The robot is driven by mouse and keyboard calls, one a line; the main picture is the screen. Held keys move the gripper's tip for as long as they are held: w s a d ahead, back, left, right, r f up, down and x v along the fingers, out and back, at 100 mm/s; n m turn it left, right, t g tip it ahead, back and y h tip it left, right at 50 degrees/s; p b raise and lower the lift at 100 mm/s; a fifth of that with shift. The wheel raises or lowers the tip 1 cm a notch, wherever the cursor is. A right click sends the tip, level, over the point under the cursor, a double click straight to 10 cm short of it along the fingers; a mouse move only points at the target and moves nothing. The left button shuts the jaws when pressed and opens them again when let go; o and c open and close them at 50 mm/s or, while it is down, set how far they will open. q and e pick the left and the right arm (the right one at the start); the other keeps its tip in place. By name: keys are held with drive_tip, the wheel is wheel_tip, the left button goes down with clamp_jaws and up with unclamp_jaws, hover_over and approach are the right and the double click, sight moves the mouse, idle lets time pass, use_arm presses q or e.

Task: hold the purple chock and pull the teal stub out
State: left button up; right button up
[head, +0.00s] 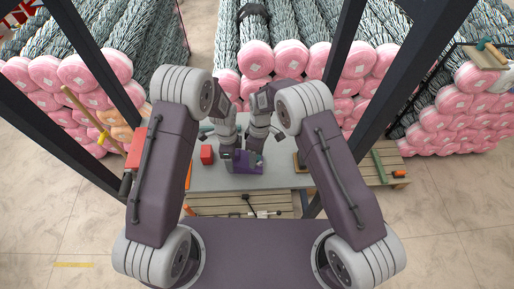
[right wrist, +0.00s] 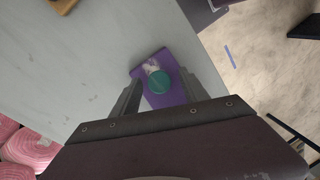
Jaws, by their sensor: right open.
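The purple chock (head: 246,167) sits on the grey worktop near its front edge. In the right wrist view the chock (right wrist: 145,72) shows as a purple block with a pale patch. The round teal stub (right wrist: 159,81) is seen end-on at the chock. My right gripper (right wrist: 160,84) is open, with one finger on each side of the stub; contact is not visible. In the head view my right gripper (head: 256,151) is over the chock's right part. My left gripper (head: 229,152) is at the chock's left part; its fingers are too small to read.
A red block (head: 207,154) stands on the grey worktop (head: 212,180) left of the chock. A wooden piece (head: 299,162) lies to the right. Dark posts flank the bench, and stacked pink-ended rolls (head: 290,56) stand behind it.

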drive_tip(key=shift+f, duration=0.15)
clamp_jaws()
idle(0.4)
